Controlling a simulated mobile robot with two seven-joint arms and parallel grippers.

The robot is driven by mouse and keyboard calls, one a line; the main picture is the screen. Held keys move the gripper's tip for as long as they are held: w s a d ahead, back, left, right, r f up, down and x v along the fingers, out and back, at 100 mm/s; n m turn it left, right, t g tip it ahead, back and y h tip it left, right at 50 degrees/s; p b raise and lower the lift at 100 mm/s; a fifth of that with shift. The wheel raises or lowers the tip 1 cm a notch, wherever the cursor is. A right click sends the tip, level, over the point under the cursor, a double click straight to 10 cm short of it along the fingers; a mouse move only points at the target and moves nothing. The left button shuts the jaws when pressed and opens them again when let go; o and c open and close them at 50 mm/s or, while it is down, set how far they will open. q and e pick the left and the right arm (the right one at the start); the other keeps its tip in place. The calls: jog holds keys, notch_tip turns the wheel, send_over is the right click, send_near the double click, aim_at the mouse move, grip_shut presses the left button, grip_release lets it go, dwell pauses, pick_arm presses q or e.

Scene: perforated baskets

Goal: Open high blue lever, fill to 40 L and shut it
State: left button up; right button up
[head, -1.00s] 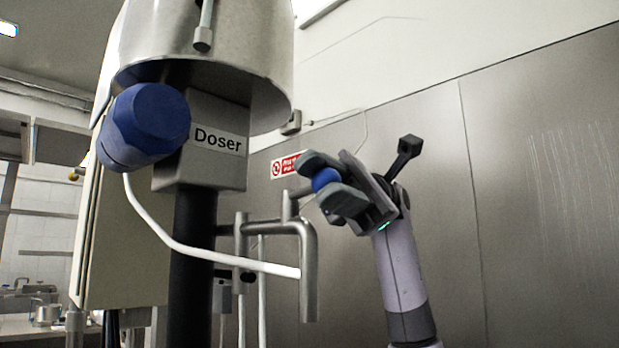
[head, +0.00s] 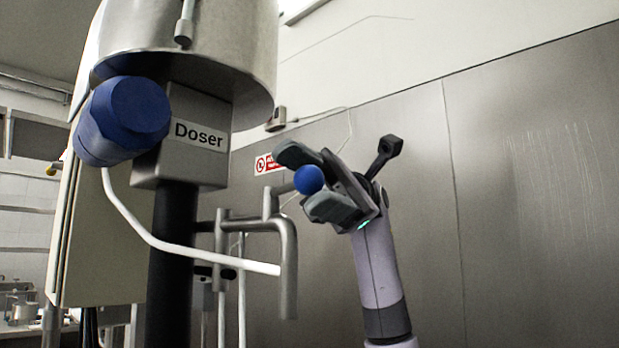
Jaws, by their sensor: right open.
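A round blue knob (head: 309,179), which looks like the end of the high blue lever, sits between the fingertips of my right gripper (head: 305,178). The fingers are open around it, one above and one below. I cannot tell whether they touch it. The lever's rod is not clearly visible. The doser (head: 200,134) is a grey labelled box under a large steel vessel, to the left of the gripper. No litre reading is visible. My left gripper is not in view.
A big blue cylinder (head: 125,118) is in front of the doser. A white hose (head: 170,242) runs from it to a bent steel pipe (head: 288,265) just left of my right arm. Metal wall panels (head: 530,190) stand behind; the space right of the arm looks clear.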

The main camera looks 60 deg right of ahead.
jog(key=d, duration=0.7)
jog(key=shift+w+p, duration=0.2)
jog(key=shift+p, duration=0.15)
dwell(7.0)
